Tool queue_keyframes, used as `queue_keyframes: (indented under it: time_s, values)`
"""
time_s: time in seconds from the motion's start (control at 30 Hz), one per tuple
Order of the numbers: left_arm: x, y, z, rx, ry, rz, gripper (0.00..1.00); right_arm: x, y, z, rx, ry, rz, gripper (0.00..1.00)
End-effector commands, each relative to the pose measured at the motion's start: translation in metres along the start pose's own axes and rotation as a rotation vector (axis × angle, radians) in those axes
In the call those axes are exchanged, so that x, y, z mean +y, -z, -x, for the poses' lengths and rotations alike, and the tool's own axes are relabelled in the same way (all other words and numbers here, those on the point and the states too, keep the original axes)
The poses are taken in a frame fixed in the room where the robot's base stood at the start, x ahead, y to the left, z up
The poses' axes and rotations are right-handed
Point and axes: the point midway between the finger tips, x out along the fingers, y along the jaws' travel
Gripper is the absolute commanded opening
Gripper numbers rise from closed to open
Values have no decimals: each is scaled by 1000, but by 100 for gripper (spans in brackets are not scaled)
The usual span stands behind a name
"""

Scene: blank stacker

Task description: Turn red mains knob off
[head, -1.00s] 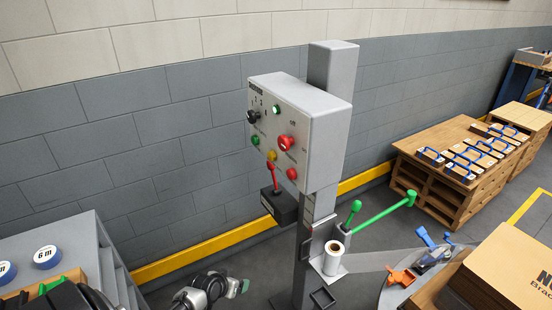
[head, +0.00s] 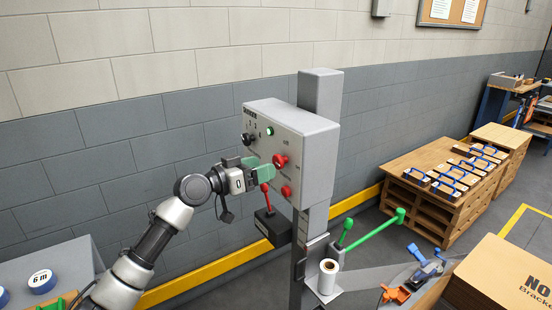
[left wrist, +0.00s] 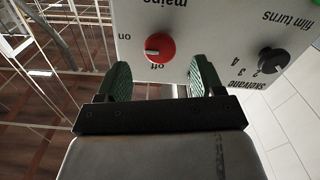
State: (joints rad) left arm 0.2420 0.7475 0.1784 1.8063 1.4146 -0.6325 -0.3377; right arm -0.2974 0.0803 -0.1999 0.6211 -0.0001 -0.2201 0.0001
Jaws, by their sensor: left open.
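The red mains knob (head: 280,160) is on the front of the grey control box (head: 318,160). In the left wrist view the panel appears upside down. There the red knob (left wrist: 160,47) sits beyond the fingertips, between "on" at the left and "off" below; a pale mark is at its left side, towards "on". My left gripper (head: 258,167) is open in front of the panel, just left of the knob. In the left wrist view its two green fingers (left wrist: 161,75) stand apart with nothing between them; the knob appears clear of both. My right gripper is out of view.
A black film turns dial (left wrist: 271,60) is near one finger. A green lamp (head: 269,131) and a lower red button (head: 286,190) share the panel. A red-handled lever (head: 265,197) is below. A green-handled arm (head: 378,230) stands right of the post.

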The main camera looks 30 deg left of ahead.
Motion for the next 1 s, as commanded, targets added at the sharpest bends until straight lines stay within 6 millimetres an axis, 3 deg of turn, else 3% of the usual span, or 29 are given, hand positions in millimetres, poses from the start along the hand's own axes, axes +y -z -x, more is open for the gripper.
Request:
queue_keyframes:
  time_s: [0.1, 0.3, 0.67, 1.0]
  values:
    - [0, 4, -23, 4, 0, 3, 67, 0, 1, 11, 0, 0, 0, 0]
    - [0, 1, -46, 2, 1, 3, 67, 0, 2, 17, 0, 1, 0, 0]
    - [0, -1, -52, 0, 1, 0, 67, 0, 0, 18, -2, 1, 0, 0]
    - [-1, -1, -52, 0, 2, 1, 18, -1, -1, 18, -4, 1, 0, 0]
